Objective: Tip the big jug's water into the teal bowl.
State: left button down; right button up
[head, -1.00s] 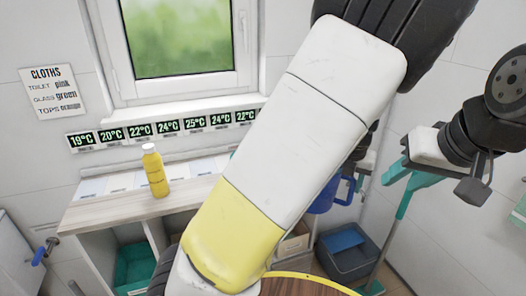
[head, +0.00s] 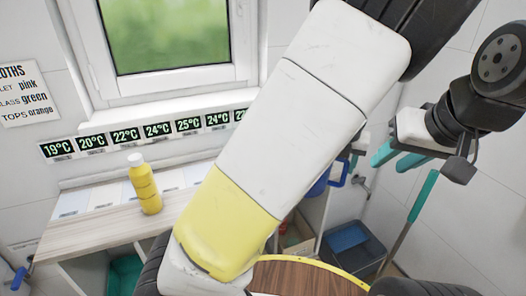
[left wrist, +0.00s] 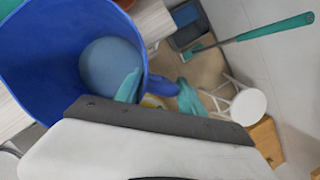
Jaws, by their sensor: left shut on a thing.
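The big blue jug (left wrist: 45,65) fills the upper left of the left wrist view, with its open mouth facing the camera. A paler blue-grey disc shows inside it; I cannot tell whether it is water or the bottom. My left gripper (left wrist: 158,80) is shut on the jug's handle, its teal fingers on either side. In the head view a bit of the jug (head: 321,184) shows beyond my large white arm, which hides most of it and the left gripper. My right gripper (head: 397,158) is raised at the right, its teal fingers apart and empty. I cannot make out the teal bowl.
A yellow bottle (head: 146,186) stands on the wooden shelf top (head: 105,232) below the window. A round wooden top with a yellow rim (head: 310,276) is at the bottom. A grey bin (head: 350,248) and a teal-handled pole (head: 420,200) stand at the right. A white stool (left wrist: 248,107) shows below.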

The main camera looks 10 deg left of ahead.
pick_arm(q)
jog(key=shift+w+a+r+h, duration=0.15)
jog(key=shift+a+r+h, duration=0.35)
jog(key=shift+r, duration=0.3)
jog(key=shift+w+a+r+h, duration=0.1)
jog(key=shift+a+r+h, duration=0.35)
jog(key=shift+r, duration=0.3)
jog(key=shift+a+g+h, duration=0.1)
jog(key=shift+g+h, duration=0.15)
jog(key=shift+g, duration=0.05)
jog(key=w+a+r+n+g+h+p, duration=0.1)
jog(key=w+a+r+n+h+p, duration=0.1)
jog(key=a+r+h, duration=0.5)
jog(key=shift+a+r+h, duration=0.15)
jog(key=shift+a+h, duration=0.95)
jog(key=shift+a, duration=0.55)
jog(key=shift+w+a+r+p, duration=0.15)
jog(key=shift+a+r+p, duration=0.1)
jog(key=shift+a+p, duration=0.05)
jog(key=shift+w+a+h+p, duration=0.2)
jog(key=shift+a+h+p, duration=0.5)
jog(key=shift+a+h, duration=0.35)
dwell(0.5)
